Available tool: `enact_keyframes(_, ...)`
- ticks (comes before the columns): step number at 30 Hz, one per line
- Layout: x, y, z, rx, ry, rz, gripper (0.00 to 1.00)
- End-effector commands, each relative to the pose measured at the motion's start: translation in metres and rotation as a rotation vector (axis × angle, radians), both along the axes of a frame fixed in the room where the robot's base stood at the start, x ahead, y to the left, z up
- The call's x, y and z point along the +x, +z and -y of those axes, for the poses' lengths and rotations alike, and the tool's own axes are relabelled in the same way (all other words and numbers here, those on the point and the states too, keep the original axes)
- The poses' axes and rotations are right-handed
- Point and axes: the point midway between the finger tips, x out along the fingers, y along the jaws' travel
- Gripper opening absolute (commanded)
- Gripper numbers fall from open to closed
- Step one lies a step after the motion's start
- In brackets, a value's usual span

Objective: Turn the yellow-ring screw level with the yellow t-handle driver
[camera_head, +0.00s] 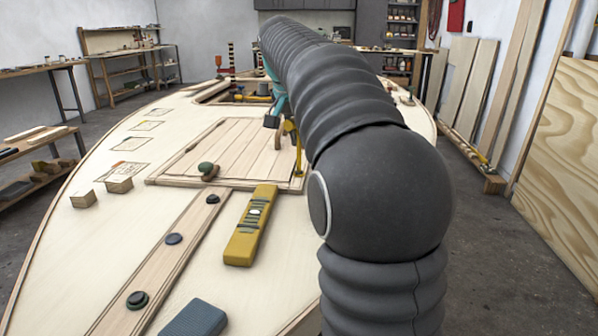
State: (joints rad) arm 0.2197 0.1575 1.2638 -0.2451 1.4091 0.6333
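A slim yellow upright tool (298,151), which looks like the t-handle driver, stands at the right edge of the planked hatch panel. Its lower end meets a small yellow spot on the panel's edge; I cannot tell whether this is the yellow-ring screw. My gripper (273,118), teal with dark fingers, is at the far end of my dark ribbed arm, just left of the tool's top. Whether its fingers touch or grip the tool is too small to tell. My arm hides much of the hull's right side.
A green-topped knob (207,170) sits on the panel. Small wooden blocks (119,185) are at left, a blue-grey block (195,319) in front. An opening (230,97) lies beyond.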

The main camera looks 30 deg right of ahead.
Motion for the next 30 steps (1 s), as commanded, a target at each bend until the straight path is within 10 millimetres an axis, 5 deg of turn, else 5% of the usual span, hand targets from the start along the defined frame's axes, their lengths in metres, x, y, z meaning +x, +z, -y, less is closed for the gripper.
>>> enact_keyframes(11,-0.0002,-0.0018,-0.0001,0.001,-0.043,-0.004,0.00)
enact_keyframes(24,-0.0021,-0.0020,0.0008,0.002,-0.479,-0.004,0.00)
enact_keyframes(30,-0.0031,-0.0019,0.0013,0.000,-0.516,-0.005,0.00)
